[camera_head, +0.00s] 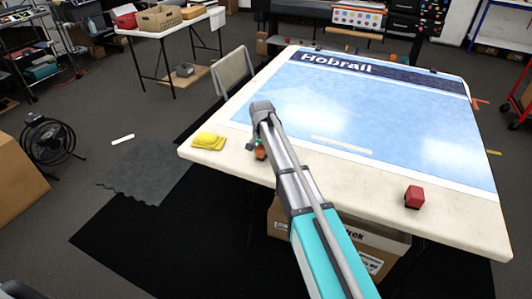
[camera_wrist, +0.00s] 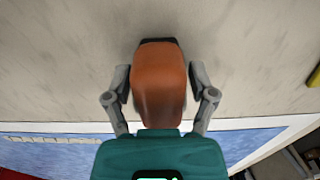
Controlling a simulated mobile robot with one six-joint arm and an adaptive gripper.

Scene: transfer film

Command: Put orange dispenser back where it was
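The orange dispenser (camera_head: 261,154) shows near the front left part of the white table, beside my gripper (camera_head: 257,147), partly covered by my arm. In the wrist view the orange dispenser (camera_wrist: 160,80) lies centred between the two grey fingers of my gripper (camera_wrist: 160,90). The fingers sit close against both of its sides, so the gripper appears shut on it. The teal gripper body hides its lower end. Whether the dispenser touches the table is hard to tell.
The white table (camera_head: 345,178) bears a blue banner (camera_head: 380,115) with a white strip (camera_head: 341,146) on it. A yellow cloth-like item (camera_head: 208,142) lies at the left corner. A red block-like item (camera_head: 414,197) stands near the front right edge. A cardboard box (camera_head: 386,250) is below.

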